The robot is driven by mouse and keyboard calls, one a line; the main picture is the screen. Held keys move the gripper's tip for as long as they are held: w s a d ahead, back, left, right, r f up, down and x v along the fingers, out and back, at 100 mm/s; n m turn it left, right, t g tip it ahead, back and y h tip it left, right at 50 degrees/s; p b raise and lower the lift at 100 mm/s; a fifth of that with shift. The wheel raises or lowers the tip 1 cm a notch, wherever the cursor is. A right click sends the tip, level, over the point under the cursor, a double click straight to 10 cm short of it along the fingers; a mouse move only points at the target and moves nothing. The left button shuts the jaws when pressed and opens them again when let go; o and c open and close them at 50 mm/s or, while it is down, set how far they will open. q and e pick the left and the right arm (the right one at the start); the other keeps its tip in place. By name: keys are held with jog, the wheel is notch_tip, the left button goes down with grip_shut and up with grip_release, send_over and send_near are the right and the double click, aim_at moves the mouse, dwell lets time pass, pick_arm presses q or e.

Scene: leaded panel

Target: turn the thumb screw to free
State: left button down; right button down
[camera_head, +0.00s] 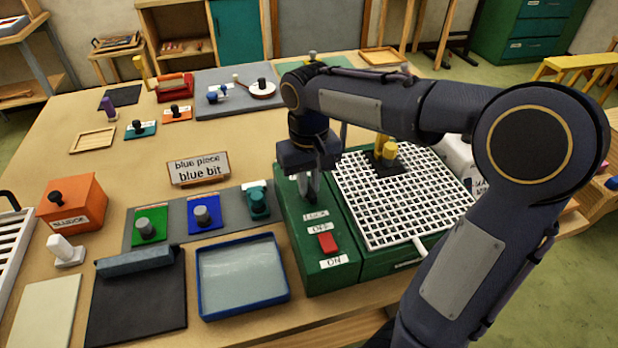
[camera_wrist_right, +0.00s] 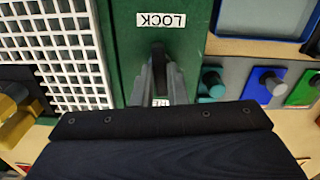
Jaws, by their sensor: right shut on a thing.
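The green machine housing (camera_head: 312,280) stands at the front middle of the table, with a LOCK label (camera_head: 315,215) on its top. My right gripper (camera_head: 310,192) reaches down onto the housing just behind that label. In the right wrist view my right gripper (camera_wrist_right: 157,85) is shut on a dark upright piece, the thumb screw (camera_wrist_right: 158,50), beside the LOCK label (camera_wrist_right: 161,20). Another label (camera_wrist_right: 161,102) shows partly between the fingers and cannot be read. The fingers hide most of the screw, so which way it points is unclear. My left gripper is not in view.
A red switch (camera_head: 327,242) with OFF and ON labels sits in front. A white grid (camera_head: 400,215) covers the bed to the right, with a yellow-handled piece (camera_head: 387,152) on it. A blue-rimmed tray (camera_head: 243,312) and coloured knobbed blocks (camera_head: 204,213) lie to the left.

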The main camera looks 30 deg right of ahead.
aim_at(309, 187)
jog(key=shift+m, duration=0.6)
jog(key=c, duration=1.4)
grip_release()
jog(key=shift+c, duration=0.2)
notch_tip(309, 187, up, 8)
jog(key=shift+f, duration=0.1)
